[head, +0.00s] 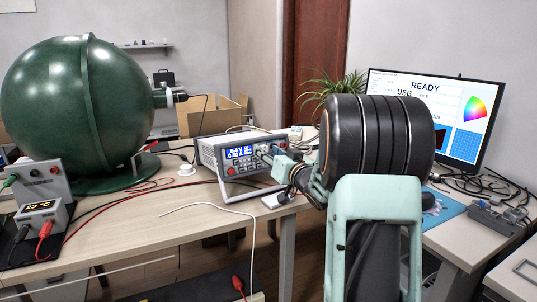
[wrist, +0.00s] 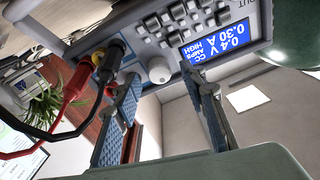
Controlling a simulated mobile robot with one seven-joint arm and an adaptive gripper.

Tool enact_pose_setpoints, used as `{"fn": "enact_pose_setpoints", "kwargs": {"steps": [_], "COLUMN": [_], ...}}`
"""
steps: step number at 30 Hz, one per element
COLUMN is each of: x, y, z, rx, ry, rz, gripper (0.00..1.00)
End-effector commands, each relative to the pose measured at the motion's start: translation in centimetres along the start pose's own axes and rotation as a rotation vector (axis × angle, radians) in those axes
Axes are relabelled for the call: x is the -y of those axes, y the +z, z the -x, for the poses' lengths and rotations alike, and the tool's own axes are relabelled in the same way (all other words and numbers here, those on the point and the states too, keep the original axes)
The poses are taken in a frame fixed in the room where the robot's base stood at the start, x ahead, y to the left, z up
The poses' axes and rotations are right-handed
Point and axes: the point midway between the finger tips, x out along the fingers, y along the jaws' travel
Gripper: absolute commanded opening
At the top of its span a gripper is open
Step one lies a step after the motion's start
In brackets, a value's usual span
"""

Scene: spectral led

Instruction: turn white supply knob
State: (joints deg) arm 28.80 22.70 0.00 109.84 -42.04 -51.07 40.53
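The bench power supply (head: 207,150) stands on the desk with its lit blue display (head: 239,152) facing me. In the wrist view the supply appears upside down, and its white round knob (wrist: 159,70) sits on the front panel beside the display (wrist: 215,40). My gripper (wrist: 166,88) is open, with one blue-padded finger to each side of the knob in that picture. Contact with the knob cannot be made out. In the head view my gripper (head: 272,156) is at the supply's right front, and the knob cannot be made out there.
Red and black leads (wrist: 75,85) plug into the panel close to my left finger in the wrist view. A large green sphere (head: 70,100) stands at the left. A monitor (head: 440,110) is at the right. An open cardboard box (head: 210,118) stands behind the supply.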

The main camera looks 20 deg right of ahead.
Motion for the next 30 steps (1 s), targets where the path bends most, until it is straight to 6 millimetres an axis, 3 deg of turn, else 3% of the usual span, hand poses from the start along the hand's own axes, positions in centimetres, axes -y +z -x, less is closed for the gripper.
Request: {"fn": "enact_pose_setpoints", "kwargs": {"steps": [7,18,30], "x": [0.01,0.0,0.05], "y": [0.02,0.02,-0.17], "z": [-0.06,-0.03,-0.01], "rx": [0.001,0.001,0.002], "ry": [0.0,0.0,0.017], "rz": [0.0,0.0,-0.078], "gripper": [0.39,0.0,0.0]}}
